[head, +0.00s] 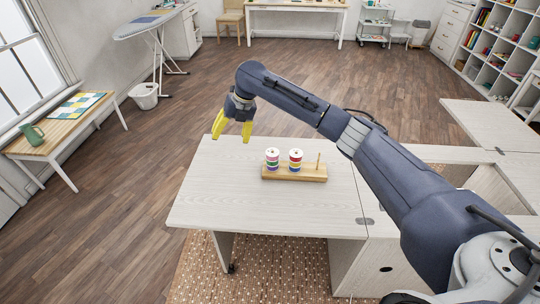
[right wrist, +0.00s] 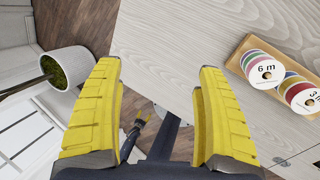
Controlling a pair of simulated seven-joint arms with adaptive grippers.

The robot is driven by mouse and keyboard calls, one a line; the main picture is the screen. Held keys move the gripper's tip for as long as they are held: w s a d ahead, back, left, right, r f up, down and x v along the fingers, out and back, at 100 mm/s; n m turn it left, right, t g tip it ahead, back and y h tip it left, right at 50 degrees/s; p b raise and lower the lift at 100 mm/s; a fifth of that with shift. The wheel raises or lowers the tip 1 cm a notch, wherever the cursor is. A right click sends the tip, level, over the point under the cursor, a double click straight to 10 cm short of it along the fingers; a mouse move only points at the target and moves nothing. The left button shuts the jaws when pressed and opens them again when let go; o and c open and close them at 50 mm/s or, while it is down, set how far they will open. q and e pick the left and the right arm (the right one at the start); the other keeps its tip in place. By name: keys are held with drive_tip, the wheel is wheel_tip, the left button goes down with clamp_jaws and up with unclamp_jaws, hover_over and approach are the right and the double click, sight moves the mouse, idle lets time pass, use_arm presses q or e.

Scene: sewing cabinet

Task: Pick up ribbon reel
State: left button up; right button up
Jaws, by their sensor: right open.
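Ribbon reels are stacked on a wooden peg stand (head: 312,178) on the pale tabletop. The left stack (head: 272,160) and right stack (head: 296,160) have white tops and coloured bands; the third peg is bare. In the right wrist view the stand shows at upper right, with one reel stack marked "6 m" (right wrist: 262,70) and another (right wrist: 302,97) partly cut off. My right gripper (head: 233,128) is open and empty, above the table's far left edge, left of and apart from the reels. A small dark part with a yellow tip (right wrist: 138,122) in the wrist view may be my left gripper; its jaws are unclear.
The tabletop (head: 225,195) is bare around the stand. A white basket (head: 144,96) and ironing board (head: 146,25) are behind. A potted plant (right wrist: 65,68) shows in the wrist view.

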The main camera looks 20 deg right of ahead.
drive_tip(key=s+d+r+n+g+h, duration=0.1)
drive_tip(key=d+r+n+h, duration=0.15)
drive_tip(key=d, duration=0.45)
drive_tip(key=s+d+r+n+g+h, duration=0.1)
drive_tip(key=d+r+n, duration=0.2)
drive_tip(key=d, duration=0.4)
hover_over(272, 150)
wheel_tip(272, 150, down, 11)
drive_tip(key=shift+s+a+f, duration=0.1)
drive_tip(key=shift+s+f, duration=0.05)
drive_tip(key=shift+f, duration=0.95)
drive_tip(key=shift+s+f, duration=0.2)
drive_tip(key=shift+f, duration=0.95)
drive_tip(key=shift+s+a+f, duration=0.1)
drive_tip(key=shift+s+f, duration=0.05)
drive_tip(key=shift+f, duration=0.95)
drive_tip(key=c, duration=1.2)
